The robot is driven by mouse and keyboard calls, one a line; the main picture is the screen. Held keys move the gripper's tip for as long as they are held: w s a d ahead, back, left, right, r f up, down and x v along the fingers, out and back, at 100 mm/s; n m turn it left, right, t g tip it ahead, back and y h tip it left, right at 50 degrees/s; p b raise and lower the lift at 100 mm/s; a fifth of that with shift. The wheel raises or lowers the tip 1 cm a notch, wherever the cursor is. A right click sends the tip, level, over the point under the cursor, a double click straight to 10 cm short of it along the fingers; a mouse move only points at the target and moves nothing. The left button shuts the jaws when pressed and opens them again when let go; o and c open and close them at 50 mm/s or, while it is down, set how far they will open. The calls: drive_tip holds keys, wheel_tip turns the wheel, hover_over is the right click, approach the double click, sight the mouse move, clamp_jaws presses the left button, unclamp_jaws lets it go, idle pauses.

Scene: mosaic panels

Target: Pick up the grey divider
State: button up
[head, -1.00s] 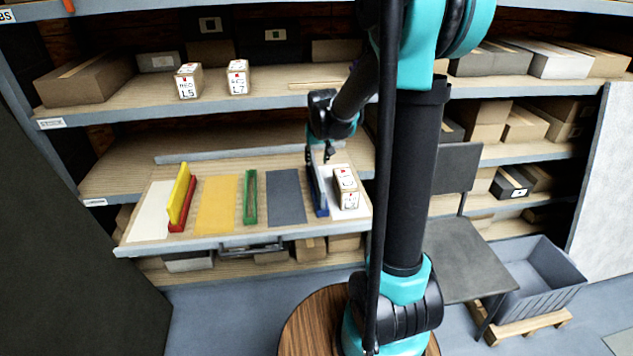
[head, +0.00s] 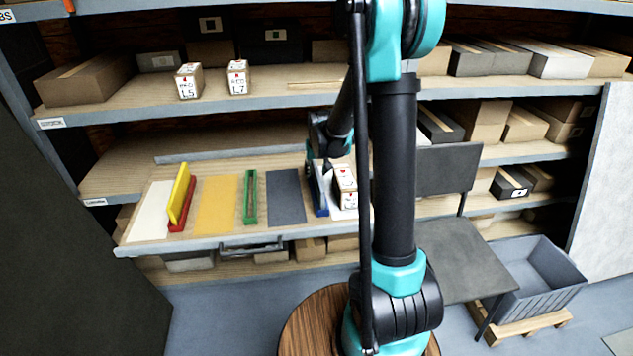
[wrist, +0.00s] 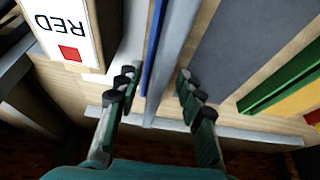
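The grey divider (wrist: 176,50) stands upright in a blue base (wrist: 153,45) on the pull-out shelf. In the head view the blue base (head: 321,207) shows, with the grey panel (head: 315,185) partly behind my gripper. My gripper (wrist: 157,87) is open, with one finger on each side of the divider's near end in the wrist view. A gap shows between the fingers and the panel, so they do not appear to touch it. In the head view my gripper (head: 325,167) is low over the divider, its fingertips hard to make out.
A box marked RED (wrist: 65,28) stands close beside the left finger. A dark grey panel (wrist: 255,45) lies flat on the right, then a green divider (wrist: 285,80). A yellow divider (head: 179,195) in a red base stands farther left. A shelf board (head: 220,97) runs above.

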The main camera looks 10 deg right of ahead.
drive_tip(key=shift+c, duration=0.3)
clamp_jaws()
drive_tip(key=shift+r, duration=0.1)
